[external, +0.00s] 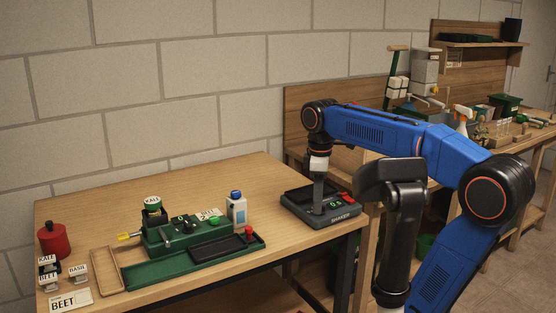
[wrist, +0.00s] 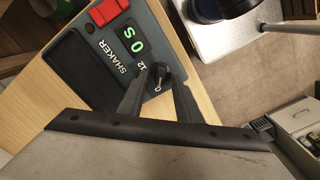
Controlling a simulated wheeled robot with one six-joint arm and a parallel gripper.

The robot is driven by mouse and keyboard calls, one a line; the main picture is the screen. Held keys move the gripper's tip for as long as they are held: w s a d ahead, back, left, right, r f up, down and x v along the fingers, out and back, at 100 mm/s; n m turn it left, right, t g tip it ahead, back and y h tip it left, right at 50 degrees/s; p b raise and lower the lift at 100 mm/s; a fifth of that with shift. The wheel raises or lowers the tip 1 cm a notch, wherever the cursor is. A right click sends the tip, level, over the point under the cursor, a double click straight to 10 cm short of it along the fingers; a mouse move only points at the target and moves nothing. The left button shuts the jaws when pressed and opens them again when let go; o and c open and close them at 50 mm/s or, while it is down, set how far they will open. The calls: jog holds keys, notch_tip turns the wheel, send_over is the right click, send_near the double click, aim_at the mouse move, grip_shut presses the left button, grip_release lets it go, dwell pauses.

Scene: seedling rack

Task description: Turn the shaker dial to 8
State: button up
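The shaker (external: 343,223) is a dark grey box at the right end of the wooden table, with a black tray top. In the wrist view, its face (wrist: 166,42) shows a green display (wrist: 130,39) that seems to read 0 s. Its dial (wrist: 159,71) is a small black knob, with printed marks 12 and 0 beside it. My gripper (wrist: 160,75) reaches down over the shaker with one finger on each side of the dial. Gaps seem to show between the fingers and the knob, so it looks open. In the external view my gripper (external: 318,206) hides the dial.
A red switch (wrist: 104,13) sits on the shaker near the display. Left on the table stand a green device (external: 180,237), a white bottle with a blue cap (external: 236,210) and a red container (external: 54,242). Bare tabletop lies between the bottle and the shaker.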

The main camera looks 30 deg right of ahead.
grip_shut()
jog(key=shift+m, duration=0.3)
jog(key=m, duration=0.4)
jog(key=shift+d+m, duration=0.15)
jog(key=shift+m, duration=0.15)
jog(key=shift+w+d+m, duration=0.1)
jog(key=shift+d+m, duration=0.05)
jog(key=shift+m, duration=2.05)
